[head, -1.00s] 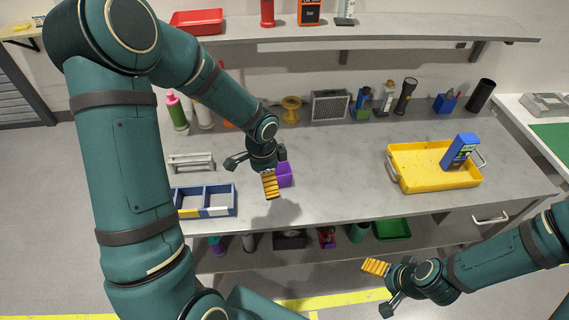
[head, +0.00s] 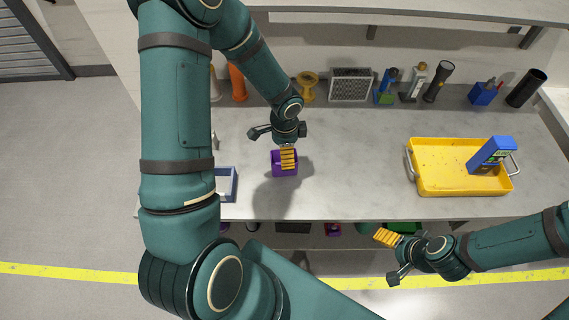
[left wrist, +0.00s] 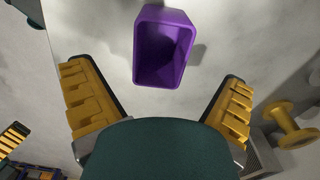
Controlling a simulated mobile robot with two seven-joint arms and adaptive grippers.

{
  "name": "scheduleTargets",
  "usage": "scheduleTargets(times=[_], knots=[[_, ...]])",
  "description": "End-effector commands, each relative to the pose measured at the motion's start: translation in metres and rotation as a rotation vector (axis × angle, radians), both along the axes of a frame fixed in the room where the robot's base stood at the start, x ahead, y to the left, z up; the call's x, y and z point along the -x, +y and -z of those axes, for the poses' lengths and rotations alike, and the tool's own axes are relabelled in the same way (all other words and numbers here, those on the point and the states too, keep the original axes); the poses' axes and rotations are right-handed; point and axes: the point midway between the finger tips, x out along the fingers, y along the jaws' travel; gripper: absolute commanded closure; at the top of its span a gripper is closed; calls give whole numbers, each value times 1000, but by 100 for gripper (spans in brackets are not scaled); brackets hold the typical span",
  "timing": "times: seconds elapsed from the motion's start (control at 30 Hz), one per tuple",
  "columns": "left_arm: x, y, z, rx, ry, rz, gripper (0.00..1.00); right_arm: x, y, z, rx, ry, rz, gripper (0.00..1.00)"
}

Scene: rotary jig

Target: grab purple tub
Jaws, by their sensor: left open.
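The purple tub (head: 276,168) stands on the grey worktop near its front edge. In the left wrist view the tub (left wrist: 163,50) is seen into from above, empty, beyond and between my fingertips. My left gripper (head: 286,152) is over the tub in the head view and hides part of it. In the left wrist view the left gripper (left wrist: 158,95) is open, with its yellow-padded fingers apart and nothing between them. My right gripper (head: 388,257) hangs in front of the bench at the lower right, away from the tub; its jaw opening is unclear.
A blue divided bin (head: 228,184) is left of the tub, partly behind my arm. A yellow tray (head: 430,187) with a blue box (head: 490,155) stands right. A yellow spool (head: 308,86) and grey speaker-like box (head: 350,86) stand behind. The worktop between tub and tray is clear.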

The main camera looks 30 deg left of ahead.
Motion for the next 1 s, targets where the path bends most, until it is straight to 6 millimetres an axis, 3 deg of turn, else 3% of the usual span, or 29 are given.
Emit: scheduleTargets(times=[0.23, 0.5, 0.83, 0.87, 1.0], knots=[[1, 0, 17, 1, 1, 1, 1, 0, 0, 2, 1, 0, 0, 20], [2, 1, 55, 1, 1, 0, 1, 0, 0, 6, 1, 0, 0, 20], [1, 2, 61, 0, -1, -1, 1, 0, 0, 7, 1, 0, 0, 20], [1, 2, 61, 0, -1, -1, 8, 0, 0, 7, 1, 0, 0, 20], [1, 2, 61, 0, -1, -1, 57, 0, 0, 7, 1, 0, 0, 20]])
